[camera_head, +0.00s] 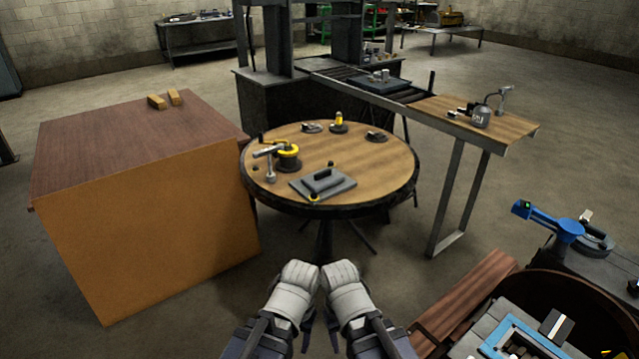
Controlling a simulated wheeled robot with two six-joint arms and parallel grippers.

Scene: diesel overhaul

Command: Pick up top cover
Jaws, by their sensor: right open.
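A flat grey plate (335,191) with a dark raised grip lies near the front of the round wooden table. It may be the top cover, but I cannot tell for certain. My left gripper (299,274) and right gripper (342,274) are side by side at the bottom centre, in front of the table and apart from the plate. My right gripper is open and holds nothing that I can see. The fingers of my left gripper are too unclear to tell their state.
The round table (375,163) also holds a yellow-and-black tool (288,157) and several small parts. A large wooden box (150,235) stands left. A roller conveyor (345,76) with a wooden end table (515,124) is behind right. A blue tool (555,221) is at lower right.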

